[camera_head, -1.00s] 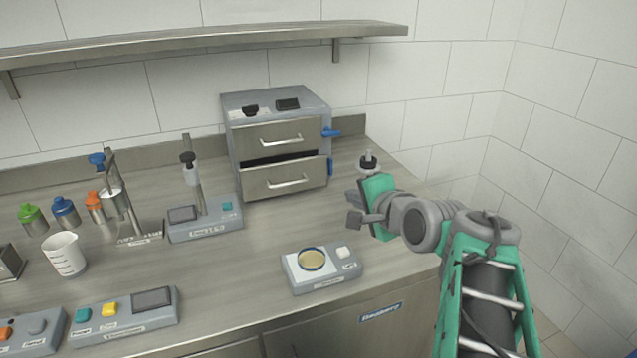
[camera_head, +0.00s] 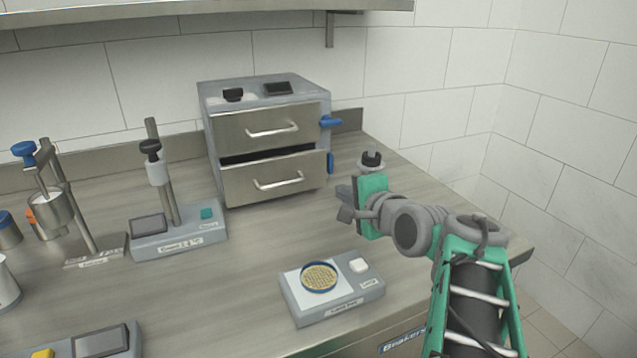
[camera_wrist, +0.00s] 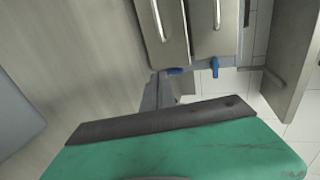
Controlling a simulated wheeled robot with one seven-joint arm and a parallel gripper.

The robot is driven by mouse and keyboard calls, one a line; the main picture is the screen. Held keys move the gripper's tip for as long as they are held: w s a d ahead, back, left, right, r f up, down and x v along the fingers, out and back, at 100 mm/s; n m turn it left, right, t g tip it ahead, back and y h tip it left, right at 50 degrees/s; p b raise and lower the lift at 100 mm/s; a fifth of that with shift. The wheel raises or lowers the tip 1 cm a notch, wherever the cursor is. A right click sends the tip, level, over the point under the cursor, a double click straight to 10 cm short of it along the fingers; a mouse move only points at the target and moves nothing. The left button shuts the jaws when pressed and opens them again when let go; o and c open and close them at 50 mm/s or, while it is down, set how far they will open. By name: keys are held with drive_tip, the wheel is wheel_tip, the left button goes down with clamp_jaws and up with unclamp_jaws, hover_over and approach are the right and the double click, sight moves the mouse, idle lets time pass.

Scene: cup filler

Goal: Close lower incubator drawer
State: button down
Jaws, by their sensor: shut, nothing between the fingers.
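The incubator (camera_head: 265,140) is a grey box with two steel-fronted drawers at the back of the counter. Its lower drawer (camera_head: 275,178) sticks out a little, with a dark gap above its front. The upper drawer (camera_head: 268,127) looks flush. Each drawer has a bar handle; the lower handle (camera_head: 279,181) faces the front. My gripper (camera_head: 345,203) is shut and empty, to the right of the lower drawer and apart from it. In the wrist view the drawer fronts (camera_wrist: 165,40) appear sideways at the top, beyond my gripper.
Blue levers (camera_head: 329,122) stick out from the incubator's right side. A scale with a round dish (camera_head: 319,277) stands in front. A stand device (camera_head: 178,240) is to the left. The counter between the incubator and scale is clear. A wall shelf (camera_head: 200,8) hangs above.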

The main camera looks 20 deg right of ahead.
drive_tip(key=b, duration=0.2)
approach(315, 169)
drive_tip(key=w+f, duration=0.2)
drive_tip(key=w, duration=0.1)
drive_tip(key=w+f, duration=0.1)
drive_tip(key=w, duration=0.1)
drive_tip(key=shift+a+f, duration=0.1)
drive_tip(key=shift+f, duration=0.2)
drive_tip(key=shift+w+r, duration=0.15)
drive_tip(key=shift+w, duration=0.45)
drive_tip(key=w+p, duration=0.1)
drive_tip(key=w, duration=0.3)
drive_tip(key=shift+w+r+p, duration=0.15)
drive_tip(key=shift+p, duration=0.25)
